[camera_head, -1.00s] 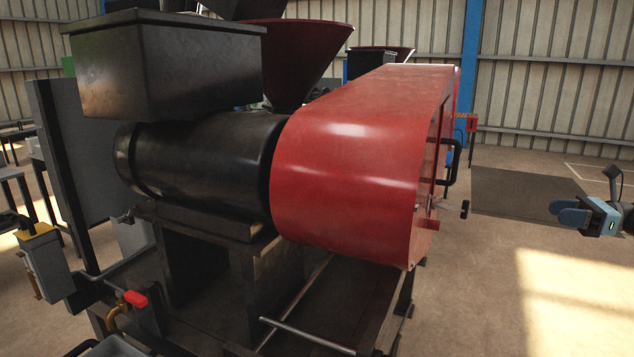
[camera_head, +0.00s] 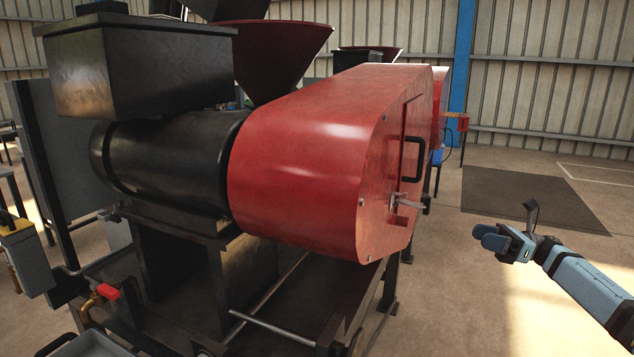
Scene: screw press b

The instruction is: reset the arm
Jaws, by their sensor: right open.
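My right gripper (camera_head: 493,239) is in the right part of the head view, with my blue-grey forearm coming in from the lower right. It is open, appears empty and is in free air over the concrete floor. It is to the right of the red machine cover (camera_head: 312,165), apart from it. My left gripper is not in view.
The screw press fills the left and middle, with a black barrel (camera_head: 165,160), a black box (camera_head: 140,70) and a dark red hopper (camera_head: 270,55). A black door handle (camera_head: 421,155) and a latch (camera_head: 405,203) stick out from the cover. The floor (camera_head: 450,290) around my right gripper is clear.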

